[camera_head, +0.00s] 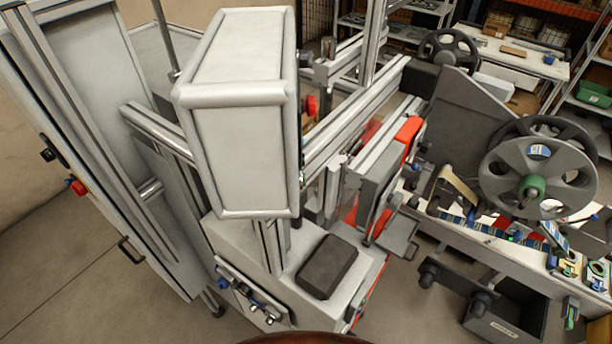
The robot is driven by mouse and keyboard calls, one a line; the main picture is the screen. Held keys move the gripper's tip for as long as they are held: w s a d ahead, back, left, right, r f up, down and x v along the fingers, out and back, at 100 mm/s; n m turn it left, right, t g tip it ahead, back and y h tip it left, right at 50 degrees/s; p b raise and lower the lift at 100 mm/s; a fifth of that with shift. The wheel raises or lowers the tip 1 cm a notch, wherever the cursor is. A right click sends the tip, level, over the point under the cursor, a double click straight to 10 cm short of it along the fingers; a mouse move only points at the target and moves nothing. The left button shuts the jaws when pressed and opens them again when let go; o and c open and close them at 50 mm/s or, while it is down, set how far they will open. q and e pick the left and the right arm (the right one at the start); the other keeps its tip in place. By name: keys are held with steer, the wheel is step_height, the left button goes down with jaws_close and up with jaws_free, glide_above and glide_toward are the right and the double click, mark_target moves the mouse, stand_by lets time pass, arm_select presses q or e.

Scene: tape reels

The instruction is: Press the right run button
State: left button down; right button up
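No part is plainly marked as a run button, so I cannot tell which control is the right one. A red mushroom-shaped button (311,105) sticks out of the right side of the tall white box. A red knob (77,187) and a black knob (47,155) sit on the left cabinet's side. A blue knob (222,284) is on the low front face of the machine, beside small silver fittings (262,305). A tiny green spot (510,238) shows on the right-hand machine by the reel. Neither of my grippers is in view.
The tall white box (235,150) on aluminium framing blocks the middle. A dark block (327,266) lies on the machine's white base. A large grey reel (538,178) with a green hub stands at the right. A dark open bin (510,318) is below it. Floor shows at lower left.

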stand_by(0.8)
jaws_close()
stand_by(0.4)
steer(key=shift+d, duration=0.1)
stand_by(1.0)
